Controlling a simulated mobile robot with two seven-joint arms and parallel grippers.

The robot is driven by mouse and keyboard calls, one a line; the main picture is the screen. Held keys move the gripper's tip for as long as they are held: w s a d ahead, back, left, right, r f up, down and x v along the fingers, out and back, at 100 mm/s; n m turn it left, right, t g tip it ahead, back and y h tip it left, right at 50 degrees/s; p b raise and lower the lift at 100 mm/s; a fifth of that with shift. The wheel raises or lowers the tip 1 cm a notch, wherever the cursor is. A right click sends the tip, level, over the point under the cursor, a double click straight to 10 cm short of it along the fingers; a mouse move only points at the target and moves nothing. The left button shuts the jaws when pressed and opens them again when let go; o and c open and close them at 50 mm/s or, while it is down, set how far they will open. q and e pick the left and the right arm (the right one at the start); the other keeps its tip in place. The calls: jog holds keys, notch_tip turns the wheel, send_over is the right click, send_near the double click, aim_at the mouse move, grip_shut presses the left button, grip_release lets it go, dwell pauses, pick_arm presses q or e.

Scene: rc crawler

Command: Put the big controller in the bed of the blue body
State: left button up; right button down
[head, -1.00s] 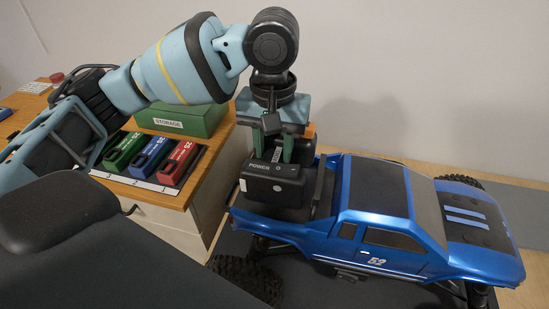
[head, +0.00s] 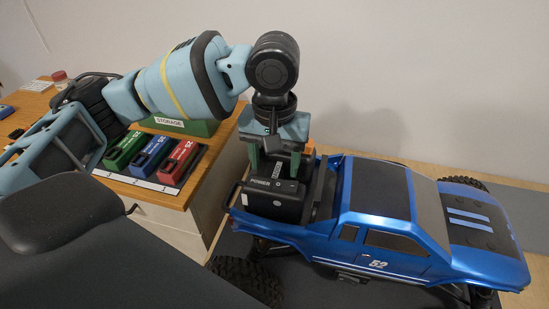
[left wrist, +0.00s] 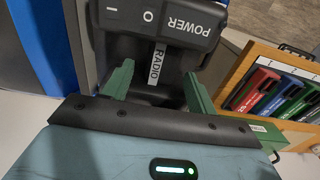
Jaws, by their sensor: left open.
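The big controller (head: 274,201) is a black box marked POWER. It sits in the rear bed of the blue body (head: 384,187), inside the bed rails. Its top, with POWER and RADIO labels, also shows in the left wrist view (left wrist: 155,22). My left gripper (head: 275,163) is right above the controller. Its green fingers are spread wide, one at each side of the raised RADIO part, also in the left wrist view (left wrist: 157,83). The controller's underside and the bed floor under it are hidden. My right gripper is not in view.
A wooden bench (head: 163,196) at left holds a green STORAGE box (head: 185,127) and a tray with green, blue and red packs (head: 150,153). The vehicle's cab roof (head: 381,185) rises just right of the bed. A plain wall stands behind.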

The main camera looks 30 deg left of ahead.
aim_at(275, 167)
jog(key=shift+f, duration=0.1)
pick_arm(q)
jog(key=shift+r, duration=0.2)
notch_tip(275, 167, up, 12)
jog(key=p, duration=0.2)
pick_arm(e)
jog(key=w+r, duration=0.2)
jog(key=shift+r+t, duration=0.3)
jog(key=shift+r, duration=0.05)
pick_arm(q)
jog(key=shift+f, duration=0.1)
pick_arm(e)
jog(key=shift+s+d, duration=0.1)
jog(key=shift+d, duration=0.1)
